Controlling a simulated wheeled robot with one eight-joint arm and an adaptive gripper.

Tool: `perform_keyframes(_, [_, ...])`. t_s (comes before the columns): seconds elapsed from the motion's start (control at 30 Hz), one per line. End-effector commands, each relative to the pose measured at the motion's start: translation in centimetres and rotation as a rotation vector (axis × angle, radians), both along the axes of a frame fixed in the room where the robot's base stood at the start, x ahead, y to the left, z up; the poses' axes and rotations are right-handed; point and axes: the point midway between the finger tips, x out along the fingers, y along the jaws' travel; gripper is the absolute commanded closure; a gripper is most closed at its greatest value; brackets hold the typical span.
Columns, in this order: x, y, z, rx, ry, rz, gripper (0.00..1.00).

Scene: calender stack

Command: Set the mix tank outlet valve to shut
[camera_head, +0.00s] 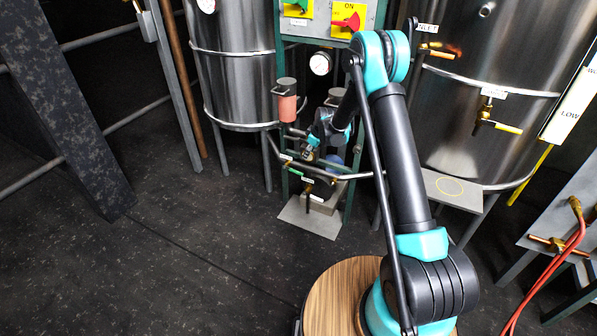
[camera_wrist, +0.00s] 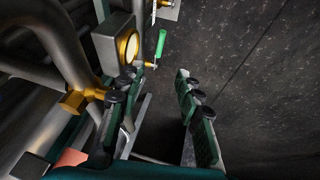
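My gripper (camera_head: 312,148) is low over the pipework of a green-framed stand, left of my arm's main link. In the wrist view its two fingers (camera_wrist: 160,82) are apart with nothing between them. A valve with a green handle (camera_wrist: 161,43) and brass stem lies beyond the fingertips, beside a round gauge (camera_wrist: 129,45). Small labels sit on the stand's pipes, too small to read. Another valve with a yellow handle (camera_head: 503,127) is on the right steel tank (camera_head: 470,150), under a label. I cannot tell which valve is the mix tank outlet.
A left steel tank (camera_head: 235,85) stands behind the stand. Switch boxes with a red knob (camera_head: 347,20) are above it. A brass fitting (camera_wrist: 80,99) and thick pipes crowd the wrist view's left. Dark floor (camera_head: 150,250) is clear at left; red hoses (camera_head: 548,275) hang at right.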

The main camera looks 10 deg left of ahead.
Motion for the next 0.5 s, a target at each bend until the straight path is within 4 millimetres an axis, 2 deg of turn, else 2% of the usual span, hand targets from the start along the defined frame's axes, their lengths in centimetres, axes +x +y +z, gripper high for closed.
perform_keyframes(0.27, [0.9,1.2,-2.3,-0.003,-0.006,0.027,0.65])
perform_keyframes(0.5, [2.1,2.2,-5.8,-0.003,-0.006,0.026,0.65])
